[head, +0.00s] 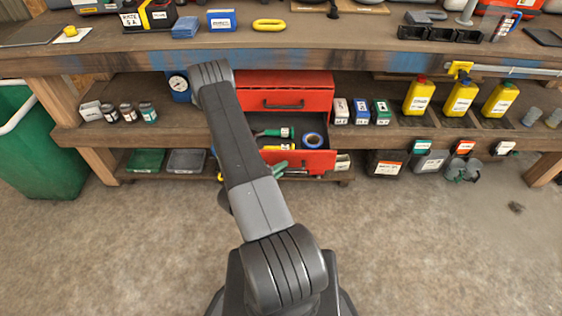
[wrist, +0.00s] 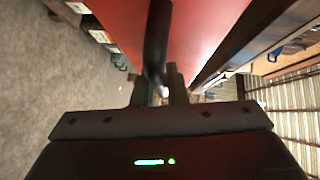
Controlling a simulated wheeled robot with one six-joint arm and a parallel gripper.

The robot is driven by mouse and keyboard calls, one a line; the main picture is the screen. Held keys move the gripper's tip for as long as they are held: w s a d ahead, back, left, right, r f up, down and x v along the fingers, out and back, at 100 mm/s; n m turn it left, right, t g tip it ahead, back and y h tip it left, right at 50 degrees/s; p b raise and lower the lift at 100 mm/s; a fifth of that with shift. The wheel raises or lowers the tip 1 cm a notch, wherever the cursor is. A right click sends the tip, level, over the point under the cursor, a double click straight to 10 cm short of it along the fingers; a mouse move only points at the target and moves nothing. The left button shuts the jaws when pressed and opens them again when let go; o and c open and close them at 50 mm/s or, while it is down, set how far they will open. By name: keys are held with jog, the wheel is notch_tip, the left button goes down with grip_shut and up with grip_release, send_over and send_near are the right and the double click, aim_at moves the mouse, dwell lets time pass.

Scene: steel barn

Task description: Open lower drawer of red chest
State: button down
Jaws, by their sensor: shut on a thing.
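The red chest (head: 318,92) stands on the shelf under the bench in the head view. Its upper drawer, with a dark handle, is shut. In the wrist view, my gripper (wrist: 161,90) is shut on the dark bar handle (wrist: 157,40), in front of a red face (wrist: 205,35). My arm hides the left part of the lower drawer and most of my gripper in the head view.
Yellow bottles (head: 419,97) and small boxes (head: 361,110) stand right of the chest. Jars (head: 128,113) and a gauge (head: 179,85) are on the left. A green bin (head: 40,150) stands at far left. The floor (head: 430,250) in front is mostly clear.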

jog(key=shift+s, duration=0.2)
jog(key=c, duration=1.5)
grip_release()
jog(key=shift+o, duration=0.2)
jog(key=shift+a, duration=0.1)
jog(key=v, duration=1.3)
jog(key=shift+s+a+p, duration=0.25)
jog(key=shift+p, duration=0.2)
jog(key=shift+d, duration=0.1)
jog(key=shift+b+x, duration=0.45)
jog(key=shift+x, duration=6.15)
